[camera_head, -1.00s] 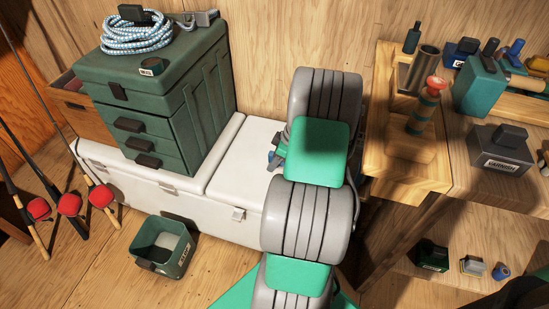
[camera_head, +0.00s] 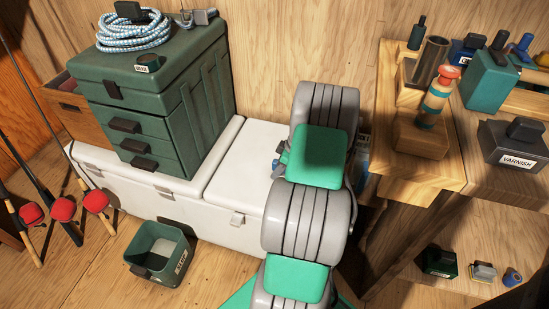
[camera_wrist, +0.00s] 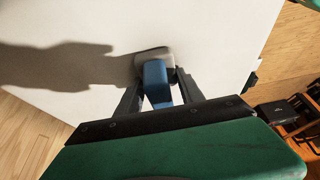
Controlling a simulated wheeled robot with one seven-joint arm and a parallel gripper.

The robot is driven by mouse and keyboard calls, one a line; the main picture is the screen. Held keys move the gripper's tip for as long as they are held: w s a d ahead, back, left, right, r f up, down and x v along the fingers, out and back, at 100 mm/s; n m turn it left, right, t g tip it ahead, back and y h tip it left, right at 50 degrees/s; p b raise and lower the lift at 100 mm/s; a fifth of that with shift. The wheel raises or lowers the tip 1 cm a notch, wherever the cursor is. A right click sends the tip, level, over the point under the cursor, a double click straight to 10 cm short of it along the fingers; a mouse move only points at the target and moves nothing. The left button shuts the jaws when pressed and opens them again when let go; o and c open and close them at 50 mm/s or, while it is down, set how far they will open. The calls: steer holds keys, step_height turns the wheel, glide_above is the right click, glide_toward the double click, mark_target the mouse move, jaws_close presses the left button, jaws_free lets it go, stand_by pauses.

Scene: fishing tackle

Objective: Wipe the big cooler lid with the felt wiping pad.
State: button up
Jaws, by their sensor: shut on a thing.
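The big white cooler's lid (camera_head: 244,163) runs along the back wall. Its left part lies under a green tackle box, and its right part is bare but partly covered by my arm. In the wrist view the white lid (camera_wrist: 110,18) fills the upper left. My gripper (camera_wrist: 157,88) is shut on the blue handle of the felt wiping pad (camera_wrist: 155,72). The pad's grey felt (camera_wrist: 154,53) faces the lid and appears to be at or very near its surface; exact contact cannot be told. In the head view my arm hides most of the gripper and pad.
The green tackle box (camera_head: 150,100) carries a coiled rope (camera_head: 134,31). An open green bin (camera_head: 158,250) stands on the floor in front of the cooler. A wooden workbench (camera_head: 415,178) with tackle items stands close to the right. Rods with red reels (camera_head: 64,208) lean at left.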

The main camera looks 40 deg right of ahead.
steer(key=shift+w+d, duration=0.45)
steer(key=shift+d+r, duration=0.1)
steer(key=shift+d, duration=0.05)
steer(key=shift+s+a, duration=0.1)
steer(key=shift+a, duration=0.2)
steer(key=shift+s+a+p, duration=0.2)
steer(key=shift+s+a, duration=0.2)
steer(key=shift+a, duration=0.35)
steer(key=shift+s+a+p, duration=0.2)
steer(key=shift+s+a, duration=0.15)
steer(key=shift+a, duration=0.35)
steer(key=shift+s+a+r, duration=0.1)
steer(key=shift+a+r, duration=0.1)
steer(key=shift+a, duration=0.05)
steer(key=shift+r+p, duration=0.55)
steer(key=shift+r, duration=0.3)
step_height(320, 180, up, 2)
steer(key=shift+d+r+p, duration=0.1)
steer(key=shift+d+p, duration=0.05)
steer(key=shift+p, duration=0.6)
steer(key=shift+r+p, duration=1.15)
steer(key=shift+r, duration=0.65)
